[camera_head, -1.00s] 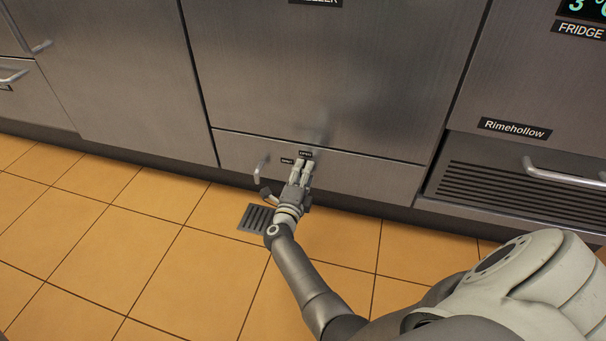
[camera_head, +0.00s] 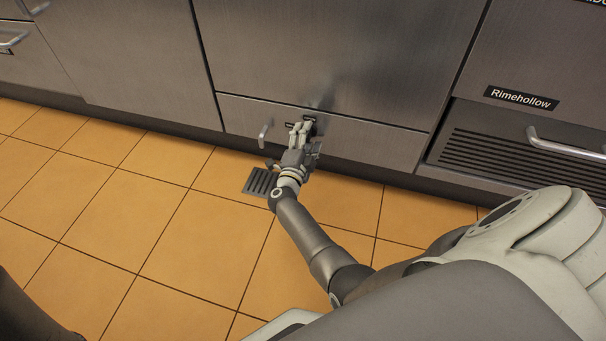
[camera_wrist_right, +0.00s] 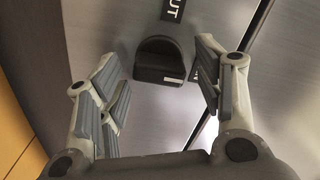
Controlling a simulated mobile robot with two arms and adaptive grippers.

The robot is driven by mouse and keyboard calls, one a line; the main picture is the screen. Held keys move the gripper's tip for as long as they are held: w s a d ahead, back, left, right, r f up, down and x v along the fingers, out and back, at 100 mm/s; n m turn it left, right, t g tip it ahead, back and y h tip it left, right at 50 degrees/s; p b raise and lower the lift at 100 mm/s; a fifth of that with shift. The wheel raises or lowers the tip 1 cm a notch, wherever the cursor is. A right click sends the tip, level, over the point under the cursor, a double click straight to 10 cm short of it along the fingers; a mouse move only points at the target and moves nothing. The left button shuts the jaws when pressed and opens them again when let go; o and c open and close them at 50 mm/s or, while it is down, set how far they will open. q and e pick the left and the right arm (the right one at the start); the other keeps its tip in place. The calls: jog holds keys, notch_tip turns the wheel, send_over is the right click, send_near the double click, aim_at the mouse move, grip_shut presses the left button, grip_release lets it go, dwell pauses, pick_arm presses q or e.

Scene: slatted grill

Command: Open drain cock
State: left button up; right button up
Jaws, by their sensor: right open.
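A black knob-like piece (camera_wrist_right: 160,62), which looks like the drain cock's handle, stands out from the steel panel in the right wrist view. My right gripper (camera_head: 303,127) is at the low steel panel in the head view. In the wrist view its open fingers (camera_wrist_right: 155,58) stand on either side of the black piece, with gaps to both. A black label (camera_wrist_right: 174,10) above it shows letters ending in "UT". In the head view my fingers hide the cock. My left gripper is not in view.
A bent metal pipe or handle (camera_head: 264,134) stands out from the panel left of my gripper. A floor drain grate (camera_head: 262,182) lies below. A bar handle (camera_head: 565,147) and louvred vent (camera_head: 480,150) are at the right. The tiled floor (camera_head: 140,220) is clear.

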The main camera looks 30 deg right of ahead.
jog(key=s+a+n+b, duration=0.3)
jog(key=s+a+n, duration=0.45)
jog(key=n, duration=0.55)
jog(key=a+r+n+t+y+p, duration=0.5)
jog(key=a+r+n+y+p, duration=0.3)
jog(key=p, duration=1.3)
jog(key=s+a+f+n+g+y+p, duration=0.1)
jog(key=s+n+g+y+p, duration=0.1)
jog(key=s+p, duration=0.7)
jog(key=s+a+f+n+g+y+p, duration=0.2)
jog(key=s+g+y+p, duration=0.3)
jog(key=s+p, duration=0.4)
jog(key=shift+s+n+p, duration=0.3)
jog(key=shift+s+p, duration=0.05)
jog(key=shift+s, duration=0.1)
dwell(0.4)
